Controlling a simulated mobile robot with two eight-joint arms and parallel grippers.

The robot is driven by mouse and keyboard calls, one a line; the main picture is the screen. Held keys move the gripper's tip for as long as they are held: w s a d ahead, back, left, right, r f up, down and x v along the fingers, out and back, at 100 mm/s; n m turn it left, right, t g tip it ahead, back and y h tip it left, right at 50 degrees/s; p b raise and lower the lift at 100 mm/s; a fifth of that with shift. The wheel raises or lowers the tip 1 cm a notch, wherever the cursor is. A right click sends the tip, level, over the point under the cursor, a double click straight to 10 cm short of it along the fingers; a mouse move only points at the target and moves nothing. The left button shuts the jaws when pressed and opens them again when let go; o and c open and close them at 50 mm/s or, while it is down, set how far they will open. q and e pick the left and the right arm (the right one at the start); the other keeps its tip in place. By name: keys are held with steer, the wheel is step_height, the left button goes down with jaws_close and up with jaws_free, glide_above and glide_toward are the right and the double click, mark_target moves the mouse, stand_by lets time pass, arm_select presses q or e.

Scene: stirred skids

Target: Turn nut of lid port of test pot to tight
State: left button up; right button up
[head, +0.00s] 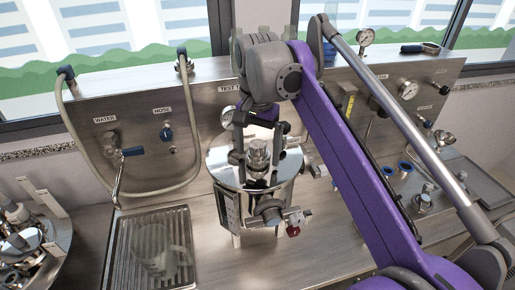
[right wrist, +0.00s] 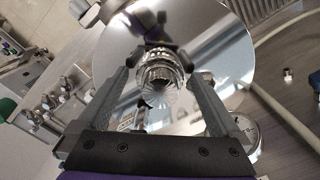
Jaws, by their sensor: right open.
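The test pot (head: 232,212) stands on the steel bench in the middle of the head view, with a shiny round lid (head: 225,172). The lid port's nut (head: 257,157) rises from the lid as a ribbed metal piece. It also shows in the right wrist view (right wrist: 156,73), in front of the mirror-like lid (right wrist: 225,60). My right gripper (head: 259,152) is open over the lid, with its fingers on either side of the nut. In the right wrist view its fingertips (right wrist: 160,62) flank the nut; I cannot tell whether they touch it. My left gripper is not in view.
A valve with a red part (head: 293,231) sticks out from the pot's front. A sink with a ribbed drainer (head: 152,245) lies to the left, below a looped hose (head: 73,95). Gauges (head: 408,90) and fittings (head: 423,200) are to the right, beyond my purple arm.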

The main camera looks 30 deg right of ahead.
steer(key=shift+r, duration=0.1)
step_height(320, 180, up, 11)
steer(key=shift+f, duration=0.15)
stand_by(0.3)
steer(key=shift+f, duration=0.15)
stand_by(1.1)
